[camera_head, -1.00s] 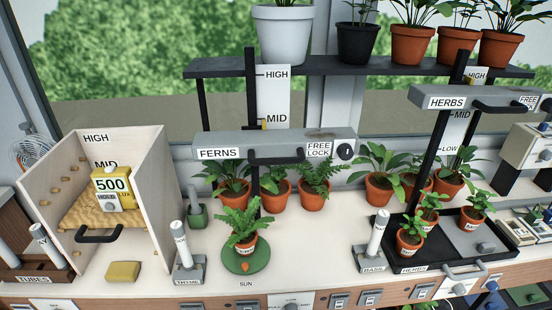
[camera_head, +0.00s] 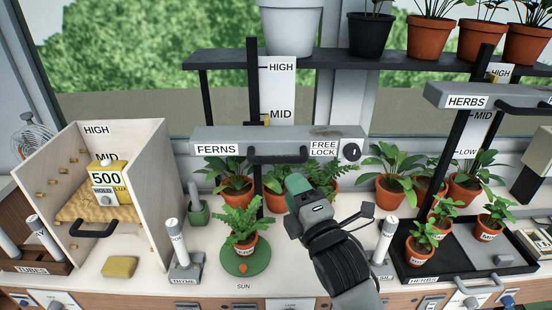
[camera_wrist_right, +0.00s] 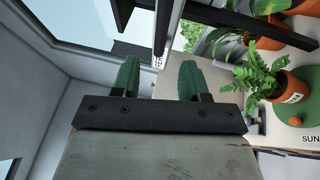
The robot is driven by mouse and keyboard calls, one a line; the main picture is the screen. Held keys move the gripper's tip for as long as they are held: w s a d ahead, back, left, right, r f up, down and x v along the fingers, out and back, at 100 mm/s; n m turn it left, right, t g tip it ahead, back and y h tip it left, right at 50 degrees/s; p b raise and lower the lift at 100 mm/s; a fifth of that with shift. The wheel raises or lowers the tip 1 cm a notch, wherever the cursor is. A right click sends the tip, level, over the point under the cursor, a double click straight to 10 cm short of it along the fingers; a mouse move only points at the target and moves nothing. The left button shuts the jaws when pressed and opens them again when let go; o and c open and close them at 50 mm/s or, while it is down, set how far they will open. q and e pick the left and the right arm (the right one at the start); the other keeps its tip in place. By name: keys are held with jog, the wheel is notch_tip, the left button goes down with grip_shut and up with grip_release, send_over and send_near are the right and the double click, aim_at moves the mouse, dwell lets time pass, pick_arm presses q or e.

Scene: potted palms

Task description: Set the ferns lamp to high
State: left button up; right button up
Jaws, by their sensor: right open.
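The ferns lamp (camera_head: 225,137) is a long grey bar on a black post, labelled FERNS. A black handle (camera_head: 277,155) hangs under its front. A dark knob (camera_head: 352,151) sits at its right end beside a FREE LOCK label. The yellow pointer (camera_head: 266,120) is just below MID on the white scale (camera_head: 281,90); HIGH is farther up. My right gripper (camera_head: 298,186) is below the lamp's handle and apart from the knob. In the right wrist view its green fingers (camera_wrist_right: 158,80) are spread and empty. My left gripper is out of view.
A potted fern (camera_head: 243,245) stands on a green disc (camera_head: 240,266) below the lamp. More potted plants are behind it. A black shelf (camera_head: 350,60) with pots is above. The HERBS lamp (camera_head: 490,97) is at the right, a wooden box (camera_head: 155,190) at the left.

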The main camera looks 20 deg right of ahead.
aim_at(277, 163)
jog(key=p+x, duration=0.2)
jog(key=x, duration=0.8)
jog(key=shift+f, duration=0.1)
grip_shut()
